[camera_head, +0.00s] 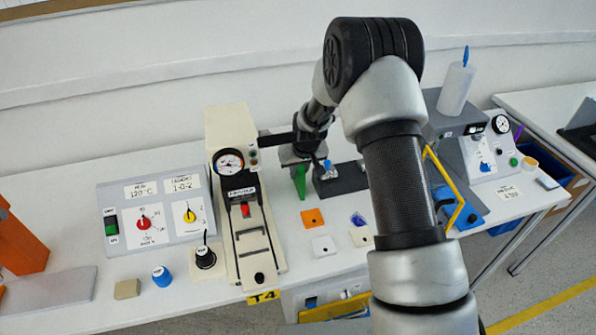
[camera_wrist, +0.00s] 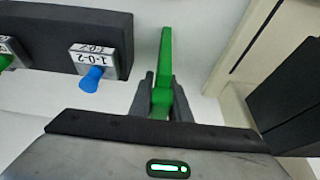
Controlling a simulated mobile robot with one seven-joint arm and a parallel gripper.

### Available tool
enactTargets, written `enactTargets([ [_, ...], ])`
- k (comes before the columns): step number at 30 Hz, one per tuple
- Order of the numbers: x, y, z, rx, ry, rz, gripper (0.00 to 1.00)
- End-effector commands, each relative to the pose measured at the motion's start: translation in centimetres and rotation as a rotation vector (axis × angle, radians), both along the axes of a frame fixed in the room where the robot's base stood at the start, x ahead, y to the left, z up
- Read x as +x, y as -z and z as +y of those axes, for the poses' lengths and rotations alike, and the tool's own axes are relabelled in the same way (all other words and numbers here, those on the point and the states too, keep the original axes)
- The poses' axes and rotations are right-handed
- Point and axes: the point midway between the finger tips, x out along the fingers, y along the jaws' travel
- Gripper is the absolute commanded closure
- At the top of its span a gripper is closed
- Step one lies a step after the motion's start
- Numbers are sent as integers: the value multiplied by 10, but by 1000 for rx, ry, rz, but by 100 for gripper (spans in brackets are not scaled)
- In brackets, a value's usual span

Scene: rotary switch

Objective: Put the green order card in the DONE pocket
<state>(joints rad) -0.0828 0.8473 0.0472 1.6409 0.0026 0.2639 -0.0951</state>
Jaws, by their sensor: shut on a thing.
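The green order card (camera_head: 300,183) hangs from my gripper (camera_head: 298,166) just right of the beige press, above the bench. In the wrist view the card (camera_wrist: 165,62) stands on edge, thin and upright, between the two dark fingers of my gripper (camera_wrist: 161,100). The fingers are shut on its lower part. I cannot read a DONE label in either view.
The beige press (camera_head: 245,235) stands close left of my gripper. A dark block (camera_head: 336,180) with a blue knob, labelled 1-0-2 in the wrist view (camera_wrist: 95,55), is close by. Orange (camera_head: 312,218) and white (camera_head: 324,246) pieces lie on the bench. A control panel (camera_head: 155,210) stands left.

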Motion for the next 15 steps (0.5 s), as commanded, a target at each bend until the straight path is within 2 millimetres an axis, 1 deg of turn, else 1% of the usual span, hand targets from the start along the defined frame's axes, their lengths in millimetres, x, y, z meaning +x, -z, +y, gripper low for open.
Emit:
enactTargets([
  [5,1,-1,0,0,0,-2,100],
  [9,1,4,0,0,0,-2,100],
  [10,1,2,0,0,0,-2,78],
  [12,0,1,0,0,0,-2,67],
  [13,0,1,0,0,0,-2,65],
  [15,0,1,0,0,0,-2,65],
])
